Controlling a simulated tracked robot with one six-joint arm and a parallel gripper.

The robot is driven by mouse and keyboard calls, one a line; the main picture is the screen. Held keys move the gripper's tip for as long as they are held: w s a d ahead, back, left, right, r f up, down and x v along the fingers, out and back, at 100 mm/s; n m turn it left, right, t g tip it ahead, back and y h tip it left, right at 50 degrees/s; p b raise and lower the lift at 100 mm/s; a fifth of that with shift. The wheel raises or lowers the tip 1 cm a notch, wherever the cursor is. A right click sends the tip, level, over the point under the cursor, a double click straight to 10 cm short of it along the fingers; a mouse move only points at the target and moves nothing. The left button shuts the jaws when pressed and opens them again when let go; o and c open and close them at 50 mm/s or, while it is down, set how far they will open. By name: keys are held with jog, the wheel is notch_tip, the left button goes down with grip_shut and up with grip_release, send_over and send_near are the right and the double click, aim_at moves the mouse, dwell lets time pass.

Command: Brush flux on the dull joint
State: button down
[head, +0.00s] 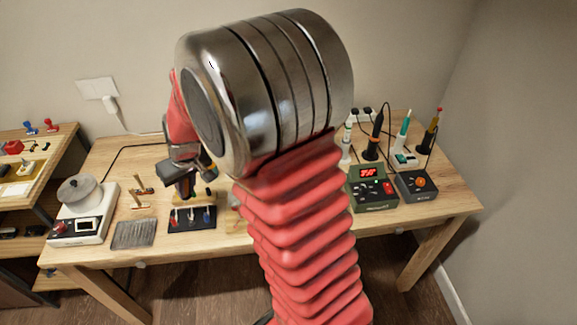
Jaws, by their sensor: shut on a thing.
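My gripper (190,186) is at the left of my arm, above the middle of the bench, pointing down. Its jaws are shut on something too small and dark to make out. A black block with several small switches or jacks (191,219) sits on the bench just below and in front of the gripper. I cannot pick out the dull joint or tell a flux brush apart here. My large silver joint and red ribbed arm hide the middle of the bench.
On the wooden bench (105,160), a white device with a round grey top (84,208), brass-coloured stands (141,195) and a grey ribbed pad (134,233) are left. A station with a red display (371,187), a knobbed box (417,187) and upright tools (376,132) are right.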

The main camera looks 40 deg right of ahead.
jog(key=s+d+r+m+h, duration=0.1)
jog(key=s+d+r, duration=0.1)
jog(key=s+d, duration=0.6)
jog(key=s+d+r+g+h, duration=0.1)
jog(key=s+d, duration=0.7)
jog(key=d, duration=0.8)
jog(key=shift+r+m, duration=0.35)
jog(key=shift+m, duration=0.05)
jog(key=shift+f, duration=0.2)
jog(key=s+x, duration=0.1)
jog(key=x, duration=0.5)
jog(key=shift+s+a+f, duration=0.15)
jog(key=shift+a+f, duration=0.05)
jog(key=shift+a, duration=0.1)
jog(key=shift+f, duration=0.65)
dwell(1.6)
jog(key=shift+r, duration=0.15)
dwell(0.7)
jog(key=w+v, duration=0.1)
jog(key=v, duration=0.5)
jog(key=shift+w+d+r, duration=0.15)
jog(key=shift+d+r, duration=0.1)
jog(key=shift+r, duration=0.3)
